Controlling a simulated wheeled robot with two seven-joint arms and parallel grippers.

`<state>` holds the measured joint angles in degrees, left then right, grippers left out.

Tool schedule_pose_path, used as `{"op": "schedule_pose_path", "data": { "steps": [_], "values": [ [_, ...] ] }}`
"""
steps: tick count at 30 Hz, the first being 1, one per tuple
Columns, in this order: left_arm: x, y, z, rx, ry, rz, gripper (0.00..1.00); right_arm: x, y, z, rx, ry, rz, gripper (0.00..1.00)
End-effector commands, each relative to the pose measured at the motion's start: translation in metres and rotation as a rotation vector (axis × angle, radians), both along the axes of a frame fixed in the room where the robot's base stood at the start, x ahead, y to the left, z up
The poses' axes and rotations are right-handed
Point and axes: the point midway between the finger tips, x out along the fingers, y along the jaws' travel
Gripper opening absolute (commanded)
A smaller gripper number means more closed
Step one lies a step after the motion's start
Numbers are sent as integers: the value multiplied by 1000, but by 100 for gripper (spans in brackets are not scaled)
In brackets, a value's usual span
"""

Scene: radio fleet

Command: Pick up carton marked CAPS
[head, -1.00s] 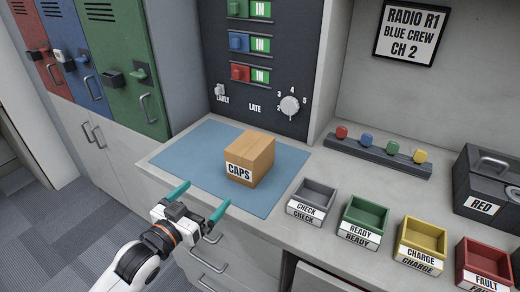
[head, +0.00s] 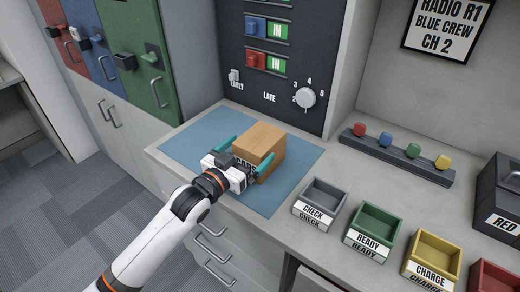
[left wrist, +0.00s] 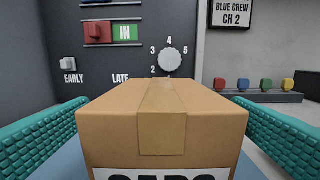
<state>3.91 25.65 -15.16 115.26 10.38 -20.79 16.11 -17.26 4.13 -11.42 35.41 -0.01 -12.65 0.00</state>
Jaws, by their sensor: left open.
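The brown carton marked CAPS (head: 262,142) stands upright on the blue mat (head: 205,133) on the counter. My left gripper (head: 244,155) is open, with one teal finger on each side of the carton. In the left wrist view the carton (left wrist: 162,115) fills the middle between the two teal fingers, with a strip of tape down its top and front. Its label is cut off at the bottom edge. In the head view my gripper hides part of the label. My right gripper is not in view.
Right of the mat stand small trays marked CHECK (head: 320,203), READY (head: 370,232) and CHARGE (head: 433,260), plus a red tray (head: 492,278). A dark panel with a dial (head: 305,97) rises behind the carton. A rack of coloured knobs (head: 398,154) lies at the back right.

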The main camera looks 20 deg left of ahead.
Motion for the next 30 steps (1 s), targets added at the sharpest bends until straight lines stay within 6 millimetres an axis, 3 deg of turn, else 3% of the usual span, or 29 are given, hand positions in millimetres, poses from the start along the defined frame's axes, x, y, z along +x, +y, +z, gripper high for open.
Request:
{"op": "schedule_pose_path", "data": {
  "steps": [6,15,24,30],
  "values": [
    [30,-11,2,0,-1,0,100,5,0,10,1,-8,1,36],
    [35,-13,0,0,0,0,100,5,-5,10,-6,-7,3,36],
    [35,-13,0,1,0,0,53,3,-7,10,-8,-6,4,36],
    [35,-13,1,0,-2,0,50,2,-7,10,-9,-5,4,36]
  ]
}}
